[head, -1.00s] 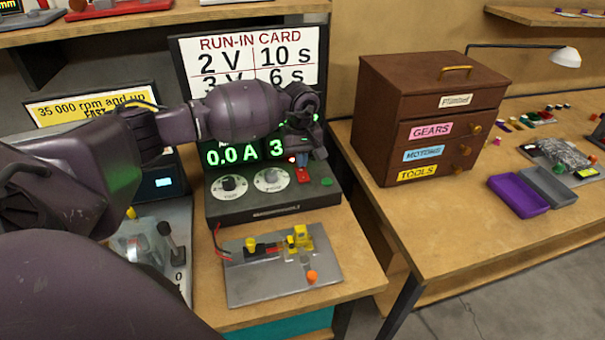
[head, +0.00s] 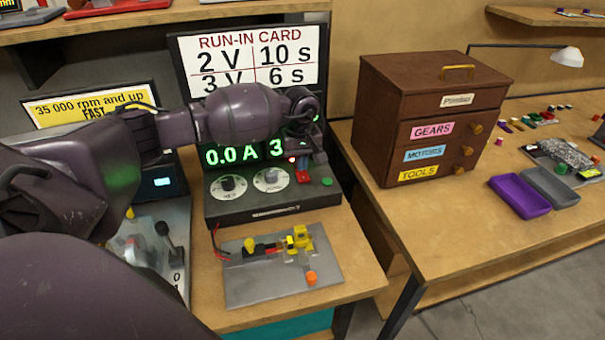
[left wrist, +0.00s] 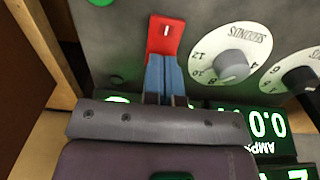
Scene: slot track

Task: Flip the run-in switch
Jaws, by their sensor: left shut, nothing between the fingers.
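The run-in switch is a red rocker (left wrist: 166,36) on the dark front panel of the power unit (head: 270,203). In the head view the red switch (head: 303,177) shows just below my left gripper (head: 301,164). In the left wrist view my left gripper (left wrist: 163,62) is shut with its blue fingers together and nothing between them. Its fingertips lie over the lower part of the red switch; I cannot tell whether they touch it. A white mark shows on the uncovered part. The right gripper is not in view.
Two white dials (head: 228,186) sit left of the switch and a green button (head: 327,182) right of it. The green display (head: 243,153) reads 0.0 A and 3. A metal plate with a small motor rig (head: 282,280) lies in front. A brown drawer cabinet (head: 428,120) stands right.

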